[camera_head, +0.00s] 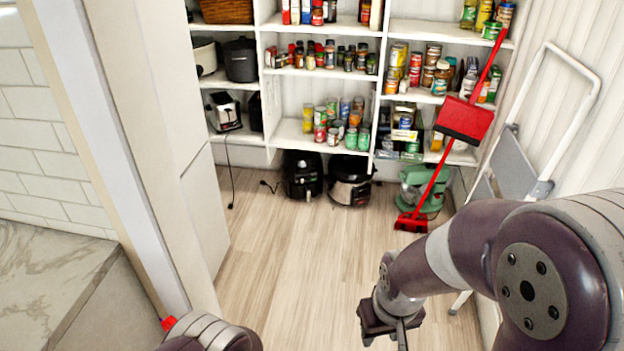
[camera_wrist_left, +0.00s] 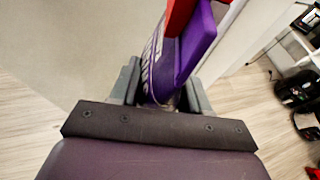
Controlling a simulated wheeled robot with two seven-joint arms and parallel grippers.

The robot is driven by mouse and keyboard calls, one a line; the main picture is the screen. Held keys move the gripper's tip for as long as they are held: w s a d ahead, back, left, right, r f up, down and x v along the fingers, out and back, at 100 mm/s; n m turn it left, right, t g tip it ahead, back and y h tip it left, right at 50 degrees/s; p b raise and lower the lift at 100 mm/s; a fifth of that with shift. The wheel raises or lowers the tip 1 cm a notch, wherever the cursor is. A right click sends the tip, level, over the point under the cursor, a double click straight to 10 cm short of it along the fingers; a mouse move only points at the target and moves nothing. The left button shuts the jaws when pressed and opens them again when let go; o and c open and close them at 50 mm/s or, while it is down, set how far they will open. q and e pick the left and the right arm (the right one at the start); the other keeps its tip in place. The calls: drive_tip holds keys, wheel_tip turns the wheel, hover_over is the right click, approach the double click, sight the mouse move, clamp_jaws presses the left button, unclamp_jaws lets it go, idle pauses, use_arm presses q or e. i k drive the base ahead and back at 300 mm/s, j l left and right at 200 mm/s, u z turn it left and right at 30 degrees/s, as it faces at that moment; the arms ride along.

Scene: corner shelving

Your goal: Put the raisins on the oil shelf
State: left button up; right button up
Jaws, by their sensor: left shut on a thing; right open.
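My left gripper (camera_wrist_left: 162,92) is shut on a purple and red box with white lettering (camera_wrist_left: 185,52), which looks like the raisins. In the head view only a small red corner (camera_head: 168,323) shows beside my left arm at the bottom edge, and the left fingers are out of sight. My right gripper (camera_head: 390,322) is open and empty over the floor, low and right of centre. White corner shelving (camera_head: 375,88) stands at the back with bottles, jars and cans. Small bottles (camera_head: 325,56) fill a middle shelf; I cannot tell which shelf holds oil.
A red broom and dustpan (camera_head: 464,121) lean before the right shelves. A folding step ladder (camera_head: 515,165) leans on the right wall. Black cookers (camera_head: 349,181) and a green mixer (camera_head: 424,188) sit low. A white panel (camera_head: 160,130) and counter (camera_head: 50,285) border the left. Central floor is clear.

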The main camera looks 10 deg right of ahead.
sight(422, 30)
drive_tip(key=i+l+z, duration=0.1)
drive_tip(key=i+z, duration=0.75)
drive_tip(key=i+j+z, duration=0.2)
drive_tip(key=i+z, duration=0.2)
drive_tip(key=i+j+z, duration=0.45)
drive_tip(key=l, duration=0.1)
